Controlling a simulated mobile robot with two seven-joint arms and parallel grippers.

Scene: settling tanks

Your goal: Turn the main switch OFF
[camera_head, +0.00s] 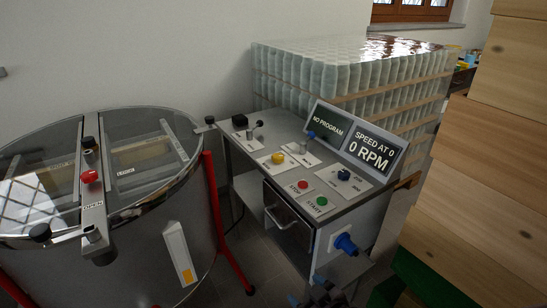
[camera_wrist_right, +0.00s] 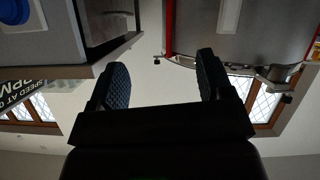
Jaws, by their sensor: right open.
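The control cabinet (camera_head: 250,185) stands right of the steel drum, with a sloping top of labelled controls. A large blue rotary knob (camera_head: 345,243) sits on its side face; a blue round part also shows in the right wrist view (camera_wrist_right: 14,12). Smaller blue knobs (camera_head: 344,174), a yellow knob (camera_head: 278,158), a red STOP button (camera_head: 303,184) and a green START button (camera_head: 322,201) are on top. I cannot read which control is the main switch. My right gripper (camera_head: 320,293) is low, below the large knob and apart from it. Its fingers (camera_wrist_right: 163,80) are open and empty.
The display (camera_head: 367,153) reads "NO PROGRAM" and "0 RPM". The glass-lidded drum (camera_head: 150,240) with red legs stands left. Stacked jars (camera_head: 350,75) stand behind the cabinet. Wooden boxes (camera_head: 480,190) close off the right. A drawer handle (camera_head: 281,217) juts from the cabinet front.

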